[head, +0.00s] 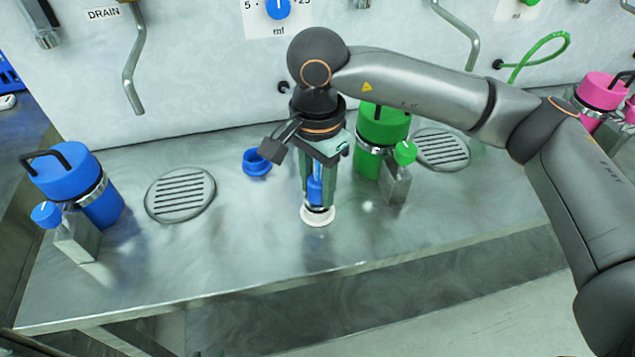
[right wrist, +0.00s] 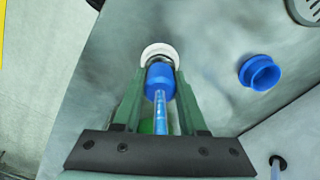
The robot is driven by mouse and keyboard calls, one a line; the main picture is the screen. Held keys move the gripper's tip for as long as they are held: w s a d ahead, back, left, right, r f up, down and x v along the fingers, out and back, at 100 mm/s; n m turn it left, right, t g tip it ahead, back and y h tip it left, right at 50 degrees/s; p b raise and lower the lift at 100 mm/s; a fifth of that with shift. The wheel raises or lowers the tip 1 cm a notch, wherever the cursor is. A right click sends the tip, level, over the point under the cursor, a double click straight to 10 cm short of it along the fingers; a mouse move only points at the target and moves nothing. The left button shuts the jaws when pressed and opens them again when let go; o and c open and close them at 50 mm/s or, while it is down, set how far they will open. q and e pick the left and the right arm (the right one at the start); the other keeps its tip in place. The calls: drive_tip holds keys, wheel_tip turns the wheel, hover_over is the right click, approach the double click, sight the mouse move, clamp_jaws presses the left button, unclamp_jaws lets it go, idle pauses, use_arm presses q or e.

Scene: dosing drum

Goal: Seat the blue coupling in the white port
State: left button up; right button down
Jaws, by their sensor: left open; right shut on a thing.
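The blue coupling (head: 315,190) is upright between the green fingers of my right gripper (head: 317,198), which is shut on it. It also shows in the right wrist view (right wrist: 160,80), with a clear blue tube (right wrist: 160,114) running back from it. The white port (head: 317,217) is a round ring on the steel bench, directly below the coupling; it also shows in the right wrist view (right wrist: 158,49). The coupling's lower end is over or inside the ring. I cannot tell how deep it sits. My left gripper is not in view.
A loose blue cap (head: 256,162) lies left of my right gripper. A green canister (head: 377,132) stands close on the right, a blue one (head: 68,178) at the far left. Drain grates (head: 180,194) are set in the bench. The bench front is clear.

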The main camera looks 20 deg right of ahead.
drive_tip(key=shift+c, duration=1.9)
unclamp_jaws()
drive_tip(key=shift+r, duration=0.1)
drive_tip(key=shift+r+p, duration=1.9)
drive_tip(key=shift+r, duration=1.55)
drive_tip(key=shift+s+f, duration=0.1)
